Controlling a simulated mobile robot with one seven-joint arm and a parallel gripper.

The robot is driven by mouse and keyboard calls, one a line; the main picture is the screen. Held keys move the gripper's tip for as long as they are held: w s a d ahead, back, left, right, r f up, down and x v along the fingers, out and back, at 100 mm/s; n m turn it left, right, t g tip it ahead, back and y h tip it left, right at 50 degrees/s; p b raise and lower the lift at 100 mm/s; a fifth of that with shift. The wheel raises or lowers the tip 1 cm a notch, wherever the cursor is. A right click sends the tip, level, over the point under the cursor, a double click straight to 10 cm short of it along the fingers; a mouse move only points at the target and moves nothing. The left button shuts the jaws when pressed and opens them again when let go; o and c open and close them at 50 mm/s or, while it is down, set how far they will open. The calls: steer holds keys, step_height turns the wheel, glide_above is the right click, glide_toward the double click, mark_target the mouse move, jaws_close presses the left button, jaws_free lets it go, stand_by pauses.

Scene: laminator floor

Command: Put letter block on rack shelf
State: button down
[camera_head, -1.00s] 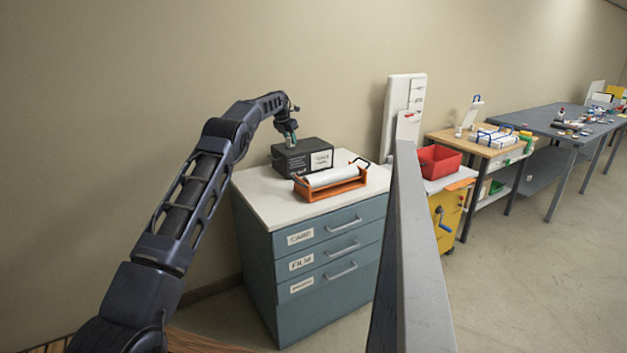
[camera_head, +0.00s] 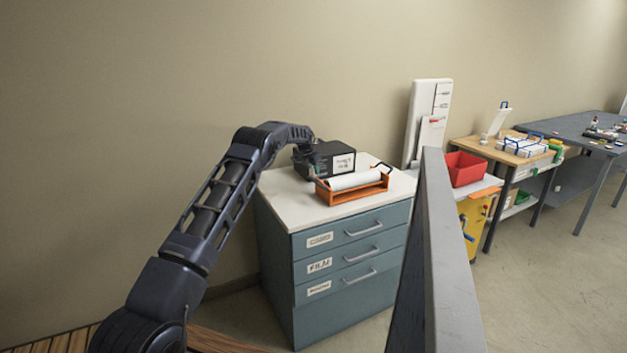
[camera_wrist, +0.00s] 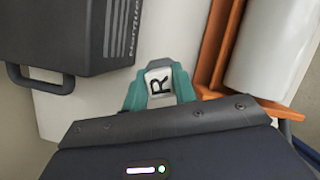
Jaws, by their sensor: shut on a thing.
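The letter block (camera_wrist: 159,84), white with a black R, is between the teal fingertips of my gripper (camera_wrist: 158,92) in the wrist view. The gripper is shut on it, over the pale top of the drawer cabinet (camera_wrist: 120,105). Whether the block touches that top is not clear. In the head view my gripper (camera_head: 313,172) is low over the cabinet, between the black box and the orange roll holder; the block is too small to make out there. I cannot pick out a rack shelf with certainty in either view.
The black box (camera_head: 335,168) and the orange holder (camera_head: 372,190) with a white roll stand close to my gripper. A tall grey panel edge (camera_head: 450,260) rises in front. A red bin (camera_head: 466,170), a wooden bench (camera_head: 480,150) and a grey table (camera_head: 575,130) stand to the right.

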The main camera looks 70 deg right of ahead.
steer(key=shift+f, duration=2.6)
steer(key=shift+f, duration=0.15)
steer(key=c, duration=1.1)
jaws_free()
steer(key=v, duration=1.2)
